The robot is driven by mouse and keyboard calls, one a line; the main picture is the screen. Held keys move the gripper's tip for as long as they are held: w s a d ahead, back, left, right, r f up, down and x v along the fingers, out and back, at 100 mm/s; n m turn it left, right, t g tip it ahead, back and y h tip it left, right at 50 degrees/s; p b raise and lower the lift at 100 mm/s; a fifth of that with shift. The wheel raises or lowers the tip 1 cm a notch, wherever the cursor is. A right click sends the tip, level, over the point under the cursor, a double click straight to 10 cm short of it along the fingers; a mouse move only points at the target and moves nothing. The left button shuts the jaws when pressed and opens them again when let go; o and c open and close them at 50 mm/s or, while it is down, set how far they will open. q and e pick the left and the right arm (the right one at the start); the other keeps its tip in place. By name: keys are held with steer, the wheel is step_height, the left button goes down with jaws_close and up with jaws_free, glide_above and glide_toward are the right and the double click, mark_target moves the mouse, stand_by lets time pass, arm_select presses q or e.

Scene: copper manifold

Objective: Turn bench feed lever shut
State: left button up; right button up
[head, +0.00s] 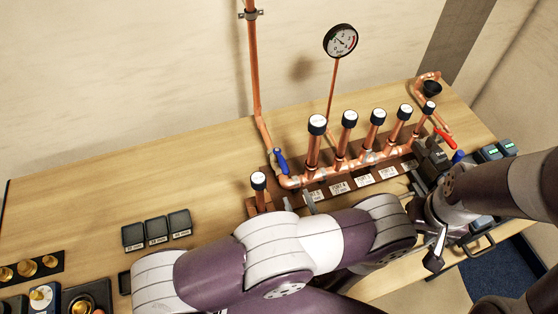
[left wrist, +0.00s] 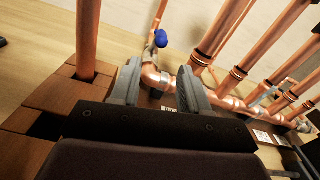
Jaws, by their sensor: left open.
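A blue lever (head: 280,161) stands on the copper feed pipe (head: 256,80) at the left end of the manifold (head: 350,170). A red lever (head: 444,137) sits at the manifold's right end; no label tells me which is the bench feed lever. My left gripper (head: 298,203) is open in front of the left end. In the left wrist view its two fingers (left wrist: 160,85) stand apart with a copper elbow (left wrist: 155,78) showing between them. The blue lever (left wrist: 162,38) is beyond the fingertips, apart from them. My right arm comes in at the right; its fingers are not clear.
Several capped copper tubes (head: 348,135) rise from the manifold, close to my left gripper. A short capped tube (head: 259,190) stands left of it. A gauge (head: 340,41) is behind. Dark blocks (head: 157,230) lie at left. The bench (head: 110,190) behind them is clear.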

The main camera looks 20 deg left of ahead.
mark_target(283, 165)
arm_select(q)
steer(key=p+x, duration=0.1)
steer(key=x, duration=0.2)
steer(key=p+x, duration=0.2)
steer(key=x, duration=0.2)
steer(key=r+p+x, duration=0.1)
steer(key=p+x, duration=0.1)
steer(key=x, duration=0.1)
steer(key=shift+w+a, duration=0.15)
steer(key=shift+a, duration=0.05)
steer(key=shift+w+a, duration=0.15)
steer(key=shift+w, duration=0.05)
arm_select(e)
step_height(283, 165, up, 6)
steer(key=s, duration=0.1)
steer(key=shift+s+d, duration=0.25)
steer(key=shift+d, duration=0.2)
arm_select(q)
steer(key=shift+w+f, duration=0.1)
steer(key=shift+w, duration=0.05)
jaws_close()
steer(key=shift+a, duration=0.15)
arm_select(e)
steer(key=shift+w+f, duration=0.1)
steer(key=shift+w, duration=0.05)
